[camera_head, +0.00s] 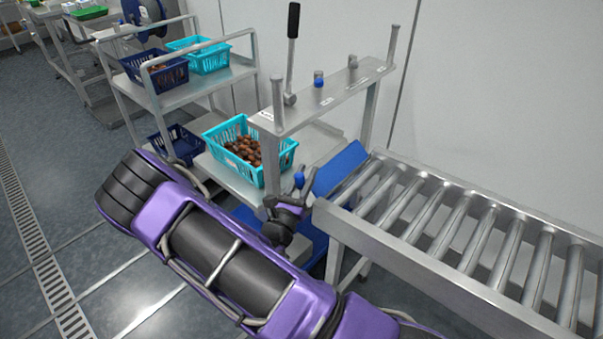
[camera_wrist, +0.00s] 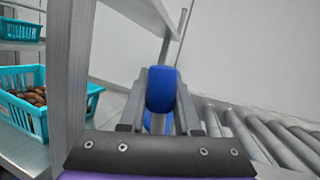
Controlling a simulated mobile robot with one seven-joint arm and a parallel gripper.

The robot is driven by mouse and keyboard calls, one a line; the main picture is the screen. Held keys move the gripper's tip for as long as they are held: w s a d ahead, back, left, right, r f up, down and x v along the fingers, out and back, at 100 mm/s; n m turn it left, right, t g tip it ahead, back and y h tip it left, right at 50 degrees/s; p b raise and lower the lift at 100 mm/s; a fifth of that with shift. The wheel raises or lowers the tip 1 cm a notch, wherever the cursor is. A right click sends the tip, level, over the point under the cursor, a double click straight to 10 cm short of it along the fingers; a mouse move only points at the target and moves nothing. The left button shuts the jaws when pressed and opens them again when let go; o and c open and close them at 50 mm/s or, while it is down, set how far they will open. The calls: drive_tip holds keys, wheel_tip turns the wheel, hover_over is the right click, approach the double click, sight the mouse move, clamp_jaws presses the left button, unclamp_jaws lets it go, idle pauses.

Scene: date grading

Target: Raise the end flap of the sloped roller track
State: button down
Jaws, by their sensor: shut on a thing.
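The roller track (camera_head: 450,215) runs from the middle to the right, with bare metal rollers. A blue flap (camera_head: 340,168) is at its left end, tilted against the rollers; its exact angle is hard to tell. My gripper (camera_head: 299,188) is just left of the flap, below the metal stand. In the wrist view my gripper (camera_wrist: 163,100) is shut on a rounded blue grip (camera_wrist: 162,88), which sits between both fingers. How this grip joins the flap is hidden. The rollers also show at the right of the wrist view (camera_wrist: 245,135).
A metal stand (camera_head: 330,95) with a black-handled lever (camera_head: 292,50) rises behind my gripper, its post close by. A turquoise crate (camera_head: 215,135) of dates stands on a shelf to the left. A cart (camera_head: 205,85) with crates is farther back. Another blue surface (camera_head: 312,240) lies below.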

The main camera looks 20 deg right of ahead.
drive_tip(key=s+d+m+h, duration=0.1)
drive_tip(key=m, duration=0.1)
drive_tip(key=s+d+m+g+h, duration=0.1)
drive_tip(key=s+m, duration=0.1)
drive_tip(key=m, duration=0.1)
drive_tip(key=s+d+m+h+b, duration=0.1)
drive_tip(key=m, duration=0.1)
drive_tip(key=shift+s+f+m+g, duration=0.15)
drive_tip(key=shift+s+m+g, duration=0.15)
drive_tip(key=shift+s+d+f+m+g+h+b, duration=0.25)
drive_tip(key=shift+s+d+m+g+h, duration=0.2)
drive_tip(key=shift+m, duration=0.6)
drive_tip(key=shift+s+d+f+m+g+h+b, duration=0.3)
drive_tip(key=shift+s+m+h, duration=0.25)
drive_tip(key=shift+m, duration=0.55)
drive_tip(key=shift+s+d+f+m+g+h+b, duration=0.1)
drive_tip(key=shift+s+d+f+m+g+h, duration=0.3)
drive_tip(key=shift+m, duration=0.65)
drive_tip(key=shift+s+a+r, duration=0.1)
drive_tip(key=shift+s, duration=0.1)
drive_tip(key=c, duration=0.9)
unclamp_jaws()
drive_tip(key=v, duration=1.7)
drive_tip(key=shift+a, duration=0.2)
drive_tip(key=shift+r, duration=0.1)
